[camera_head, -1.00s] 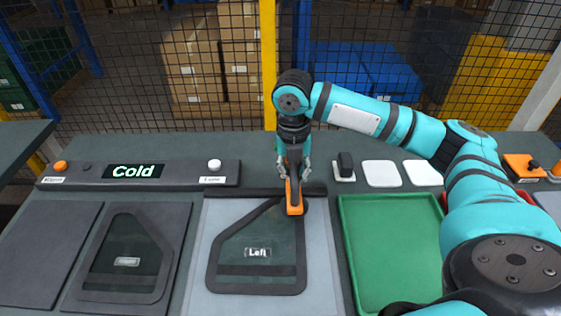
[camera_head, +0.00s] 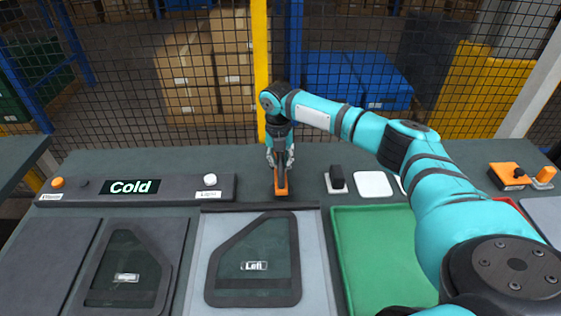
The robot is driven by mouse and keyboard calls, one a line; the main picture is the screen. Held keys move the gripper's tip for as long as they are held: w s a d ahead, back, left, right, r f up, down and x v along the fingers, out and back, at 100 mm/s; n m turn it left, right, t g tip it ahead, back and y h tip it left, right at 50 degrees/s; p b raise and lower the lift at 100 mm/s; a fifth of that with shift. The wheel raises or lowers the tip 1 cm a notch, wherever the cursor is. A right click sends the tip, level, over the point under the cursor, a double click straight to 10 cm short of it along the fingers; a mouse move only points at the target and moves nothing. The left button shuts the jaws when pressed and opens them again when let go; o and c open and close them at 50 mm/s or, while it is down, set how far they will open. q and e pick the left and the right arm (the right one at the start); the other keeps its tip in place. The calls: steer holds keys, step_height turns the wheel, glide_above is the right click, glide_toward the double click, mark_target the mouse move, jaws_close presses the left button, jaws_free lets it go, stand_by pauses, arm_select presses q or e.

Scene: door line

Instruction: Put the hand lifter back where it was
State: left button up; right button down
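The hand lifter (camera_head: 281,187), an orange and dark tool, is between the fingers of my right gripper (camera_head: 281,160). The gripper is shut on its upper part and hides some of it. The lifter is upright over the strip of bench behind the pane marked Left (camera_head: 252,283), right of the long black console. I cannot tell whether its foot touches the bench. My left gripper is not in view.
The console with the Cold display (camera_head: 131,187) is left of the lifter. A black block (camera_head: 337,177) on a white pad and a white square (camera_head: 373,184) are to its right. A green tray (camera_head: 375,260) is in front. A mesh fence stands behind.

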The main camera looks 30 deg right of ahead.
steer(key=shift+w+f, duration=0.1)
steer(key=shift+f, duration=0.05)
steer(key=shift+f, duration=0.15)
steer(key=shift+f, duration=0.45)
steer(key=c, duration=1.4)
jaws_free()
step_height(320, 180, up, 13)
steer(key=b, duration=0.2)
steer(key=shift+a+b, duration=0.3)
steer(key=shift+r, duration=0.1)
